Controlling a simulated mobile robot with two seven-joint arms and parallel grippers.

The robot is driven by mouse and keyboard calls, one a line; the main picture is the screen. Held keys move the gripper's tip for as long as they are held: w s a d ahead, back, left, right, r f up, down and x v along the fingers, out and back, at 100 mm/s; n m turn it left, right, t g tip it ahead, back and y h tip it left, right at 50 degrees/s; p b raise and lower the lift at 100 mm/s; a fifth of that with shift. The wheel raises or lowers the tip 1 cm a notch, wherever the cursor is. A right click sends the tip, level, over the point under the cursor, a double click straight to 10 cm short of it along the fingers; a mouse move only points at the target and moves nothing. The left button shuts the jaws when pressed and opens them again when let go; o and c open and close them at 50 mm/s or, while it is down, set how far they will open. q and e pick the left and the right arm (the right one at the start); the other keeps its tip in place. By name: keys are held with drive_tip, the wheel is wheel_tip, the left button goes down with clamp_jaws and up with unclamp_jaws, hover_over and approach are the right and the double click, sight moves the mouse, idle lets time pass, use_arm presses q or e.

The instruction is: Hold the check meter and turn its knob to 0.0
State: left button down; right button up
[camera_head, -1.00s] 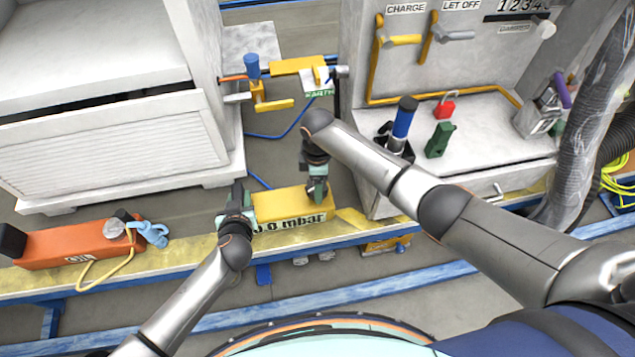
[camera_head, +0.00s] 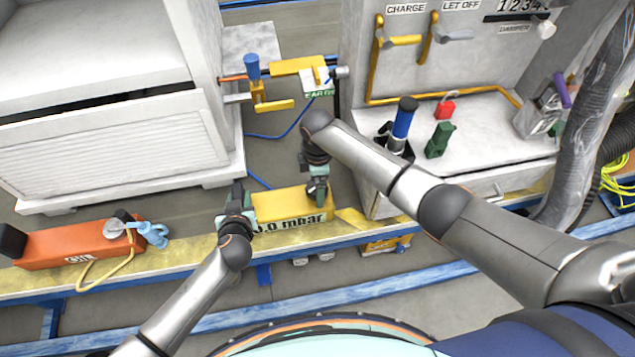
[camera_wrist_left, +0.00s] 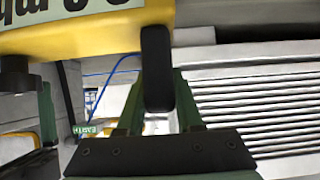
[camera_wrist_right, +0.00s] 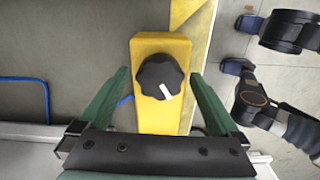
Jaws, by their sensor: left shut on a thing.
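The check meter (camera_head: 290,203) is a yellow box at the beam's edge. Its front label shows "mbar" after digits partly hidden by my left gripper; ".0" is legible. My left gripper (camera_head: 238,212) is shut on a black part (camera_wrist_left: 157,65) at the meter's left end. My right gripper (camera_head: 318,190) is at the meter's right end. In the right wrist view, its open fingers stand either side of the black knob (camera_wrist_right: 160,76), apart from it. The knob's white mark points down and slightly right in that view.
An orange box (camera_head: 75,243) with a blue clip (camera_head: 152,234) lies on the yellow beam at left. A grey cabinet (camera_head: 110,150) stands behind it. The charging panel (camera_head: 460,70) and its white ledge, with a red padlock (camera_head: 445,107), are at right.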

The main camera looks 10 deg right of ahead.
wheel_tip(320, 180, up, 12)
idle(0.7)
use_arm(q)
drive_tip(key=shift+c, duration=2.4)
unclamp_jaws()
